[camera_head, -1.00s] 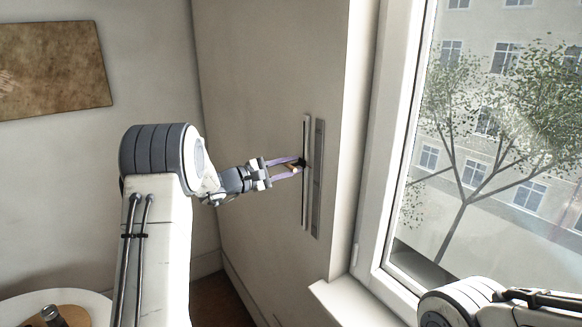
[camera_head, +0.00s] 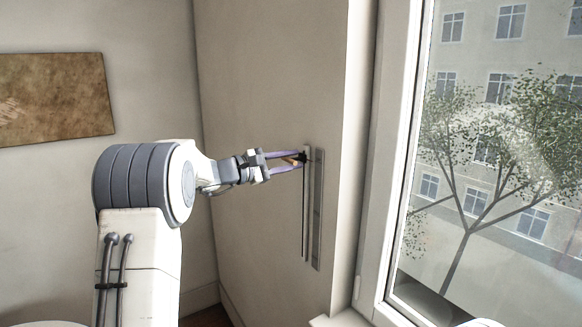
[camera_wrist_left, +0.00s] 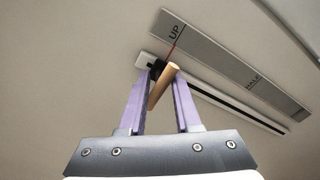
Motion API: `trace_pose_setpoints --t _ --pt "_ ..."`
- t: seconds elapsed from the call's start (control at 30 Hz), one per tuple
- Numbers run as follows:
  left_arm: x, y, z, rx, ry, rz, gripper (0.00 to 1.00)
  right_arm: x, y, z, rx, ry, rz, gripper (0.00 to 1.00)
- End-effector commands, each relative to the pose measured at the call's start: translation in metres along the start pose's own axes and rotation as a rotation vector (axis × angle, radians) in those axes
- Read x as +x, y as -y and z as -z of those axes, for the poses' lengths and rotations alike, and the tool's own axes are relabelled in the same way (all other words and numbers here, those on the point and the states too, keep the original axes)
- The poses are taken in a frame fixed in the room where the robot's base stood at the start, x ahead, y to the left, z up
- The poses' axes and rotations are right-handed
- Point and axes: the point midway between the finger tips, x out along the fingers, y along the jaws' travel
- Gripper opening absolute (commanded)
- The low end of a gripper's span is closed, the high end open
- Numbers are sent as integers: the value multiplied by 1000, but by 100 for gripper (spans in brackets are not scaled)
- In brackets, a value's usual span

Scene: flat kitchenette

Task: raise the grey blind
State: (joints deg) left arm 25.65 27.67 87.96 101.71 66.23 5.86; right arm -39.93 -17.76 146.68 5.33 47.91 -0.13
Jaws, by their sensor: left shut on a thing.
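A slim vertical slider track (camera_head: 306,215) is mounted on the wall beside the window. Next to it is a grey label plate (camera_head: 318,225); in the left wrist view the plate (camera_wrist_left: 222,60) reads UP at one end and HALF further along. My left gripper (camera_head: 300,160) is at the top of the track. Its purple fingers (camera_wrist_left: 161,75) are shut on the slider's wooden handle (camera_wrist_left: 162,87), with the slider's dark block beside the UP mark. The grey blind itself does not show; the visible window glass (camera_head: 500,170) is uncovered. My right gripper is out of view.
The window frame and its sill (camera_head: 342,319) stand right of the track. A brown picture (camera_head: 55,97) hangs on the wall at left. The wall around the track is bare.

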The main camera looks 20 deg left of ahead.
Motion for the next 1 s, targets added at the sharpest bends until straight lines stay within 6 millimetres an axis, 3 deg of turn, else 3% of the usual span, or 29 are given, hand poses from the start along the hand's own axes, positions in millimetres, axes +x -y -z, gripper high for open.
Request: trace_pose_setpoints --t 0.07,0.1,0.53,1.0 --pt "0 -7 -4 0 6 -14 0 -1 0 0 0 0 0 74" --pt "0 -7 -4 0 6 -15 42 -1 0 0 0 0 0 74" --pt "-7 -4 -2 5 6 -12 42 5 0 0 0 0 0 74" --pt "-90 -2 1 4 1 -12 42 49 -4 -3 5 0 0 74"
